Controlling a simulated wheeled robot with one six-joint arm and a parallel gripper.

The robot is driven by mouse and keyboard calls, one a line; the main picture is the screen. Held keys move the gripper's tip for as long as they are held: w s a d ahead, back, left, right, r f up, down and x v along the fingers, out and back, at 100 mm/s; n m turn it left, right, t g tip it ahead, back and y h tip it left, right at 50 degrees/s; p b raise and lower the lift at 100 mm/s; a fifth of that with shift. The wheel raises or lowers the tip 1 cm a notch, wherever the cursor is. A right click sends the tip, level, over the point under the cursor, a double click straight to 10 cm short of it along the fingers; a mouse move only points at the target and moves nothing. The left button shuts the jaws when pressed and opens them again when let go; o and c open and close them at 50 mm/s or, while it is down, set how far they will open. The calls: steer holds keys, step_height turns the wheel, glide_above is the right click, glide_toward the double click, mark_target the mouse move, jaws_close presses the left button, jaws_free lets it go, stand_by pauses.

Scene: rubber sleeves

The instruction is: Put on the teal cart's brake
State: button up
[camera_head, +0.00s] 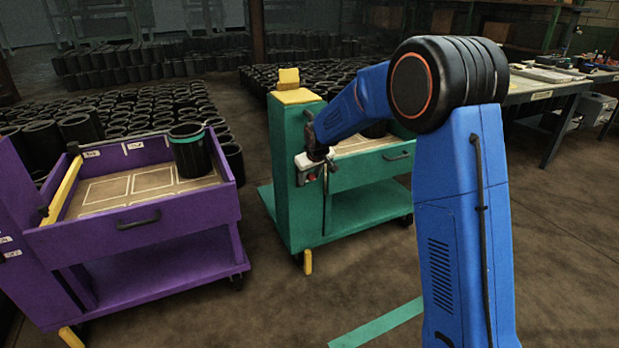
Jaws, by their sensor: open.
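The teal cart (291,190) stands in the middle of the head view, with a tall post at its left end, a tray and a lower shelf. A yellow foot piece (307,262) hangs at the bottom of the post, near the floor. A yellow block (289,79) stands on the post's yellow top. Which yellow part is the brake I cannot tell. My gripper (313,166) is open, in front of the post's right side and well above the foot piece. Its fingertips are small and unclear. My blue arm hides part of the tray and a dark sleeve in it.
A purple cart (150,274) stands at the left, with a black, teal-banded sleeve (188,150) in its tray. Many black sleeves (150,105) fill the floor behind. A workbench (545,88) stands at the back right. The floor before the teal cart is clear, with a teal stripe (377,324).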

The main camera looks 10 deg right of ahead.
steer(key=v, duration=1.7)
steer(key=shift+r, duration=0.2)
